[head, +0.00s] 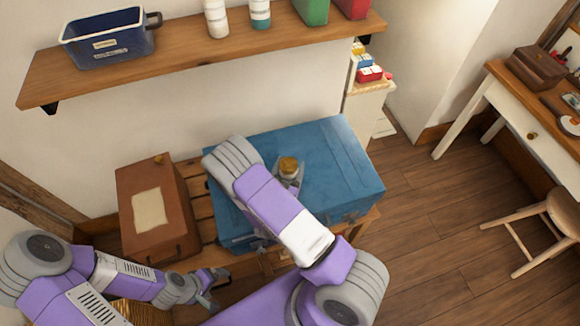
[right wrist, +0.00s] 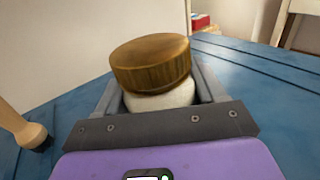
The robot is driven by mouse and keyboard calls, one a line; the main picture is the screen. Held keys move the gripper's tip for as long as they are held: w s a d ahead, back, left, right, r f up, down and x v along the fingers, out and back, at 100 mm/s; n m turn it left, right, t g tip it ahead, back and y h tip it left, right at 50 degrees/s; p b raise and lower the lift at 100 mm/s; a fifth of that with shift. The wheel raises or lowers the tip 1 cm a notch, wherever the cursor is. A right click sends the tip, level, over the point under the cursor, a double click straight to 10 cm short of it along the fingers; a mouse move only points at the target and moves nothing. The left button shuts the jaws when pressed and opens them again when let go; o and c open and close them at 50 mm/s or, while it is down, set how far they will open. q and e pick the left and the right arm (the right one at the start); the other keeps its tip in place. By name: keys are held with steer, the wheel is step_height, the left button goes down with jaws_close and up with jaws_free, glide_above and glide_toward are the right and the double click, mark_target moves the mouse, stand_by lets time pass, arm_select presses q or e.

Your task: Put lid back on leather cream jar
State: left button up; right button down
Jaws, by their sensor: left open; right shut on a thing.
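The leather cream jar (right wrist: 160,98) has a pale body and shows in the right wrist view between the fingers of my right gripper (right wrist: 158,105), which is shut on it. A ribbed golden-brown lid (right wrist: 150,63) sits at the top of the jar, above the fingers, and looks slightly tilted in this view. Whether it is seated on the thread cannot be told. In the head view the lid (head: 289,165) shows above the blue chest (head: 335,165), just beyond my right forearm. My left gripper (head: 216,290) is open and empty, low in front of the bench.
A wooden knob-ended piece (right wrist: 18,128) is at the left in the right wrist view. A brown case (head: 150,240) stands left of the chest. A wall shelf (head: 190,52) with a blue bin (head: 108,42) and bottles hangs above. The chest's right part is clear.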

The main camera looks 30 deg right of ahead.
steer(key=shift+c, duration=0.6)
jaws_free()
steer(key=shift+f, duration=0.1)
steer(key=shift+r, duration=0.25)
steer(key=p+v, duration=0.1)
steer(key=v, duration=1.1)
steer(key=shift+f, duration=0.1)
